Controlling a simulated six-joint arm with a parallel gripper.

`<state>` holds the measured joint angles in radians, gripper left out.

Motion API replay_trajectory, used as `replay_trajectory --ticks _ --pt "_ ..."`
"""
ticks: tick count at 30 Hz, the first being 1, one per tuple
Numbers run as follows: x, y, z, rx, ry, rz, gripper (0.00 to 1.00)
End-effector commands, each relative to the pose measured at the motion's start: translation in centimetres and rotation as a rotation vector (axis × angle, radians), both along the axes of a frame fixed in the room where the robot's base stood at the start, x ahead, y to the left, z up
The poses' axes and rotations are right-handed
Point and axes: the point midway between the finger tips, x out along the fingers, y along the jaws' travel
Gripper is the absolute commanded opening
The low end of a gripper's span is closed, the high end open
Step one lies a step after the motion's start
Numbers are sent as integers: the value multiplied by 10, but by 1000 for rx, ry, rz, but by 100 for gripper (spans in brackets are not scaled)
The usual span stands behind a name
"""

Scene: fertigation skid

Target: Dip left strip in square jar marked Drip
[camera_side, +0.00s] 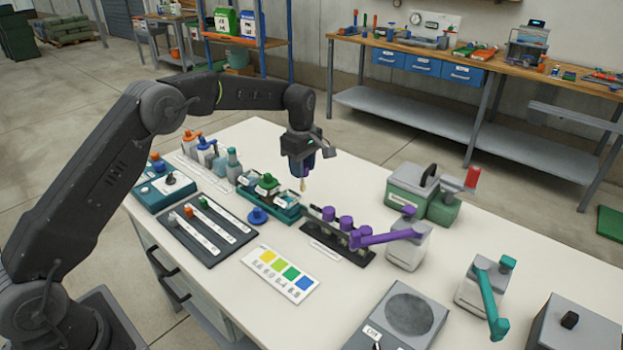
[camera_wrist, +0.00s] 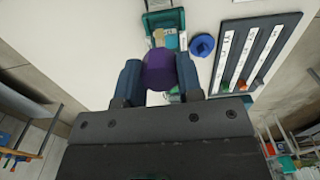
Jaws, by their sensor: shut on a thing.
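My gripper (camera_side: 302,170) is shut on a purple-handled thing (camera_wrist: 160,68). A pale yellowish tip (camera_side: 303,185) points down below the fingers. I cannot tell which strip it is. The gripper hangs near the right end of a teal tray (camera_side: 284,219) of square jars, with the tip above table level. A green lid (camera_side: 267,182) sits on one jar, and a blue knobbed lid (camera_side: 258,216) lies on the table in front of the tray. The jar labels are too small to read. The wrist view shows part of the tray (camera_wrist: 180,16) and the blue lid (camera_wrist: 202,45).
A dark rack (camera_side: 207,246) with white lanes lies left of the blue lid. A colour chart (camera_side: 281,274) lies in front. A dark holder (camera_side: 335,246) with several purple caps stands right of the jars. Dropper bottles (camera_side: 233,163) stand behind left.

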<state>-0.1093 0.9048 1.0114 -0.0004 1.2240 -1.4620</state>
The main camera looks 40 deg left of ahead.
Motion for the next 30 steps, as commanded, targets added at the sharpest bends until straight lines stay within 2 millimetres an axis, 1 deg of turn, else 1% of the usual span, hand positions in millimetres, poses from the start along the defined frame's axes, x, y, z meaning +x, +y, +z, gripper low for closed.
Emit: replay_trajectory --ticks 1,3,6,8,14,30 --pt "0 16 -3 0 2 6 12" --pt "-1 33 -5 -1 1 5 12" --pt "-1 49 -8 -1 1 3 12" --pt "-2 54 -10 -1 1 1 12" --pt "-2 56 -22 -1 1 -1 12" --pt "-2 55 -73 -1 2 0 12"
